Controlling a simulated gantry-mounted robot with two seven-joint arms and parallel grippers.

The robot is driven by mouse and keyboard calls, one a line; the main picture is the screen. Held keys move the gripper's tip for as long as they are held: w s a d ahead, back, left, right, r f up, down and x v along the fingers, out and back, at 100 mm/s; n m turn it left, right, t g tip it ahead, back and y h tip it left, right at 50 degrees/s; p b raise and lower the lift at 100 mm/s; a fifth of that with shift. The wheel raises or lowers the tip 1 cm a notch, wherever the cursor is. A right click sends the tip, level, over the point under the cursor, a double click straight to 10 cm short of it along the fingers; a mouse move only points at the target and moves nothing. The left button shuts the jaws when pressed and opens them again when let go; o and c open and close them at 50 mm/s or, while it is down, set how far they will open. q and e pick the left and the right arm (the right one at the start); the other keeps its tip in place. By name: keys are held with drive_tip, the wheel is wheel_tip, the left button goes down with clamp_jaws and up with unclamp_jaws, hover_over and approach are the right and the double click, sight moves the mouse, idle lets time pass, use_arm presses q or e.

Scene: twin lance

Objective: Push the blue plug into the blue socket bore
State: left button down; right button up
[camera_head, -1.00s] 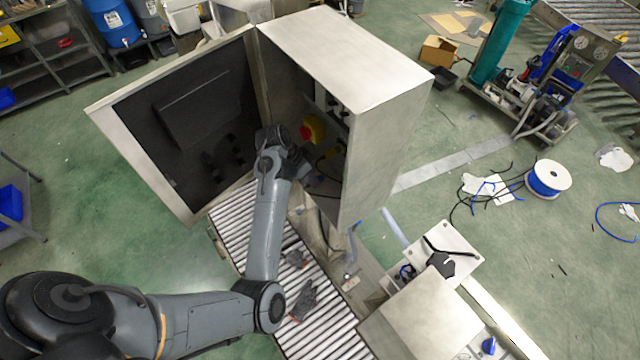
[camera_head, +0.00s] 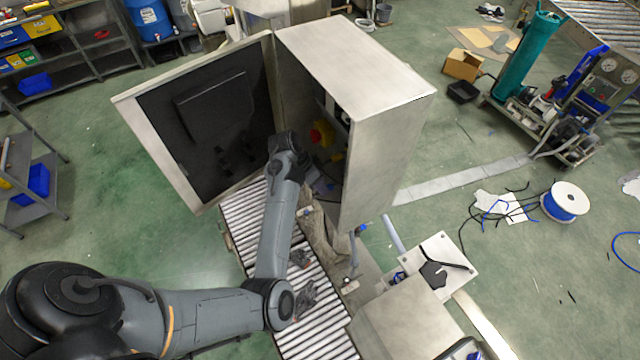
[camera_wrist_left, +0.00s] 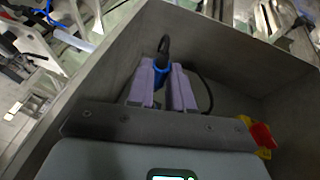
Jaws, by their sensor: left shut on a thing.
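In the left wrist view my left gripper (camera_wrist_left: 162,72) has its two purple fingers shut on the blue plug (camera_wrist_left: 160,66), which has a black upper end and a black cable. They are inside the open grey cabinet (camera_wrist_left: 240,45). In the head view my left arm reaches from the lower left into the cabinet (camera_head: 385,150); its gripper and the plug are mostly hidden there by the arm and the cabinet wall. I cannot make out the blue socket bore in either view. My right gripper is not in view.
The cabinet door (camera_head: 190,195) stands open on the left. A yellow and red switch (camera_head: 321,133) is inside the cabinet; it also shows in the left wrist view (camera_wrist_left: 262,138). A roller conveyor (camera_head: 315,335) with dark gloves (camera_head: 304,300) runs below my arm.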

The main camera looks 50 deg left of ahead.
use_arm(q)
drive_tip(key=shift+w+d+b, duration=0.2)
drive_tip(key=shift+w+d, duration=0.05)
drive_tip(key=shift+w, duration=0.65)
drive_tip(key=shift+w+d+b, duration=0.25)
drive_tip(key=shift+w+d, duration=0.05)
drive_tip(key=shift+w, duration=0.6)
drive_tip(key=shift+w+d+b, duration=0.2)
drive_tip(key=shift+w+d, duration=0.05)
drive_tip(key=shift+w, duration=0.75)
drive_tip(key=shift+r+p, duration=0.1)
drive_tip(key=shift+p, duration=0.55)
drive_tip(key=shift+w+d+b, duration=0.2)
drive_tip(key=shift+w+b, duration=0.05)
drive_tip(key=shift+w, duration=0.45)
drive_tip(key=shift+w+d+b, duration=0.2)
drive_tip(key=shift+w, duration=0.5)
idle(1.9)
drive_tip(key=c, duration=0.7)
unclamp_jaws()
drive_tip(key=shift+c, duration=0.2)
